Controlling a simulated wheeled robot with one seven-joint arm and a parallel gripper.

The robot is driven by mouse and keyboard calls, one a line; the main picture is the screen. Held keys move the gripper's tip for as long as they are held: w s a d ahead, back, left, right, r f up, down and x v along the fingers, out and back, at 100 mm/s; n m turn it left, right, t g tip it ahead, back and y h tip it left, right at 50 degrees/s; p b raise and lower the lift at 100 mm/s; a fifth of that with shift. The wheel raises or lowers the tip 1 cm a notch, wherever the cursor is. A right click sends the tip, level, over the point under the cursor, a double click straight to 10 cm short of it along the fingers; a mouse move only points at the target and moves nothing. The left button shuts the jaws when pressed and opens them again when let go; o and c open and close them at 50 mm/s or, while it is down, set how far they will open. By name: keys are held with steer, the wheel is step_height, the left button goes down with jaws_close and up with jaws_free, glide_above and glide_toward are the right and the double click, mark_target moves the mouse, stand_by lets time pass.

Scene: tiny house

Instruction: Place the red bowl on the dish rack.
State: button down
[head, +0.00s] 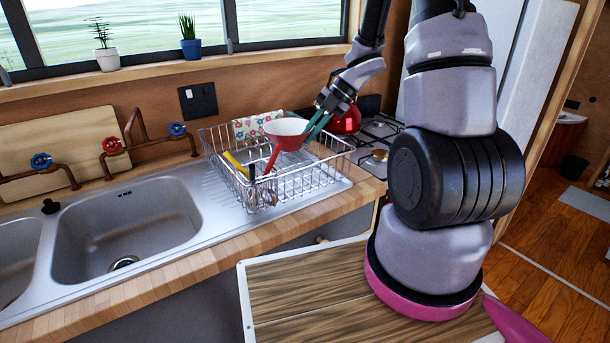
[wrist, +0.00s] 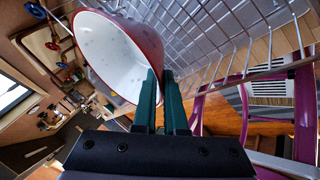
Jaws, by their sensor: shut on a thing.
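The red bowl (head: 286,137), white inside, is held over the wire dish rack (head: 332,158) in the head view. My gripper (head: 319,121) comes in from the upper right and is shut on the bowl's right rim. In the wrist view the green fingers of my gripper (wrist: 163,105) pinch the rim of the bowl (wrist: 118,58), with its white inside showing. The wires of the dish rack (wrist: 225,30) show behind and beside it. The bowl looks nearly upright in the head view. I cannot tell whether it touches the rack.
Utensils with yellow (head: 234,163) and red handles stand in the rack's left part. A flowered cloth (head: 258,125) hangs at its back. A red kettle (head: 345,119) stands on the stove (head: 378,133) to the right. The sink (head: 125,229) is to the left.

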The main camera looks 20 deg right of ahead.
step_height(320, 180, down, 10)
steer(key=shift+r, duration=0.25)
steer(key=shift+f, duration=0.1)
steer(key=c, duration=1)
jaws_free()
